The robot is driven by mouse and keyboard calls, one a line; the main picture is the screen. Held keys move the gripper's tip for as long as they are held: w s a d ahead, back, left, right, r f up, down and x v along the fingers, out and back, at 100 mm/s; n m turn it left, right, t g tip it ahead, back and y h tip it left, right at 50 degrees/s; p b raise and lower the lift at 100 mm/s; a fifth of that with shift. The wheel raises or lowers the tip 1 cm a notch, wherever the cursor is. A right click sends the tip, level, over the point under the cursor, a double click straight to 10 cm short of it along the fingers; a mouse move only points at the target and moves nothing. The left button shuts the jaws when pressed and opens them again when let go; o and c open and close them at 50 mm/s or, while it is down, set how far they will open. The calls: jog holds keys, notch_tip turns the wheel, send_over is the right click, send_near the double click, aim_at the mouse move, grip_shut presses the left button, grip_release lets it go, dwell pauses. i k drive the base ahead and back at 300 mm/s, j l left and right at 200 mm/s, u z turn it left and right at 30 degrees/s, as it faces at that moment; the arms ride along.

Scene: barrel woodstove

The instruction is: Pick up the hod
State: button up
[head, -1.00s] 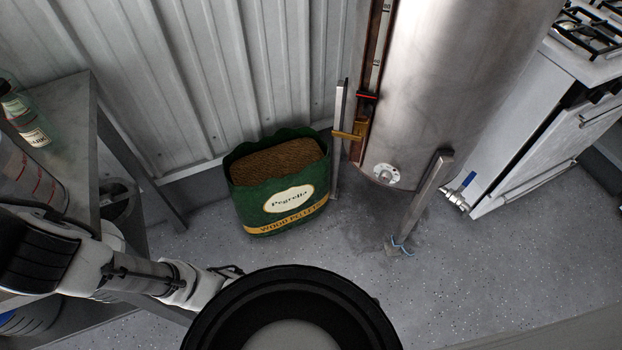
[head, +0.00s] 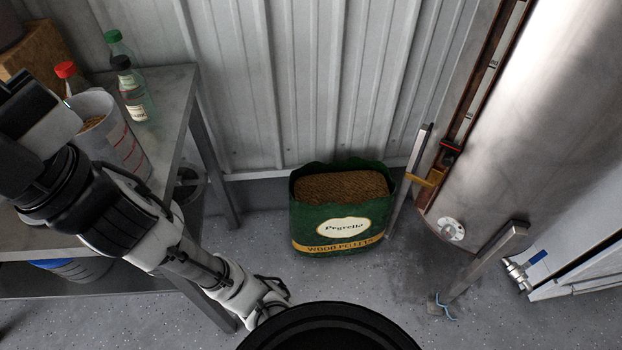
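No object in the head view can be named as the hod for certain. A pale translucent container (head: 122,148) with red marks, holding brown pellets, stands on the metal table at left, partly behind my arm. A grey vessel with a blue band (head: 75,268) is on the shelf below, partly hidden by my arm. My gripper (head: 272,297) is low over the floor at the bottom centre, in front of the pellet bag and apart from both vessels. Its fingers are small and partly overlapped by a black round rim, so its opening is unclear.
A green wood pellet bag (head: 340,222) stands by the corrugated wall. A steel tank (head: 535,130) on legs (head: 485,262) is at right. Bottles (head: 132,95) stand on the table (head: 176,85). Speckled floor (head: 400,290) is clear between bag and tank leg.

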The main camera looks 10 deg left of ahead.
aim_at(106, 135)
jog(key=u, duration=1.35)
